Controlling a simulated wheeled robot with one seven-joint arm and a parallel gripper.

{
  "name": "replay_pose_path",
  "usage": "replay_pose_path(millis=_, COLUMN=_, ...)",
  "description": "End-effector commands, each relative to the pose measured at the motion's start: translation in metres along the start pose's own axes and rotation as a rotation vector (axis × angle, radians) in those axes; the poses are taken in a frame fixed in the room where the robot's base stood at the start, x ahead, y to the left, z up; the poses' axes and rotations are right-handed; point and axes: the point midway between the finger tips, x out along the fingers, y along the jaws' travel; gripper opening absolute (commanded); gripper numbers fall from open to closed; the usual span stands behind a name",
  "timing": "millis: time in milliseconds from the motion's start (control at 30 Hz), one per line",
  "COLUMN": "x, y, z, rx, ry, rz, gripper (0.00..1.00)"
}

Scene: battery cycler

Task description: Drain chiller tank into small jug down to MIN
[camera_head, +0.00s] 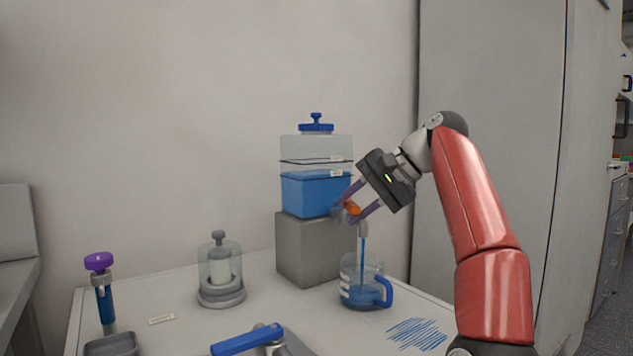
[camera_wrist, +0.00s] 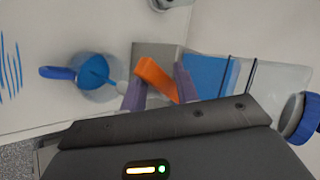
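The chiller tank (camera_head: 316,192) is a clear box with a blue lid, standing on a grey block. Its blue liquid surface lies between two dark lines, nearer the lower part. A blue stream runs from the spout into the small jug (camera_head: 351,279), a clear jug with a blue handle, which holds some blue liquid. My gripper (camera_head: 358,208) is at the tank's front, its purple fingers on either side of the orange tap lever (camera_head: 352,208). In the wrist view the lever (camera_wrist: 156,78) lies between the fingers; whether both touch it I cannot tell. The jug (camera_wrist: 95,75) also shows there.
A clear domed vessel (camera_head: 220,270) stands left of the block. A purple-topped blue tool (camera_head: 102,290) stands at the left, by a grey tray (camera_head: 112,345). A blue-handled item (camera_head: 247,340) is at the front. Blue scribbles (camera_head: 417,334) mark the table right of the jug.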

Motion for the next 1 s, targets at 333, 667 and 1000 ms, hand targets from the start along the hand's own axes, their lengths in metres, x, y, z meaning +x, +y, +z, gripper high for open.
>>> replay_pose_path(millis=333, x=0.014, y=0.0, z=0.0, rx=0.155, ry=0.162, rz=0.016, gripper=0.4)
replay_pose_path(millis=667, x=0.017, y=-0.004, z=0.005, rx=0.186, ry=0.207, rz=0.012, gripper=0.4)
replay_pose_path(millis=1000, x=0.022, y=-0.015, z=0.006, rx=0.357, ry=0.401, rz=0.008, gripper=0.4)
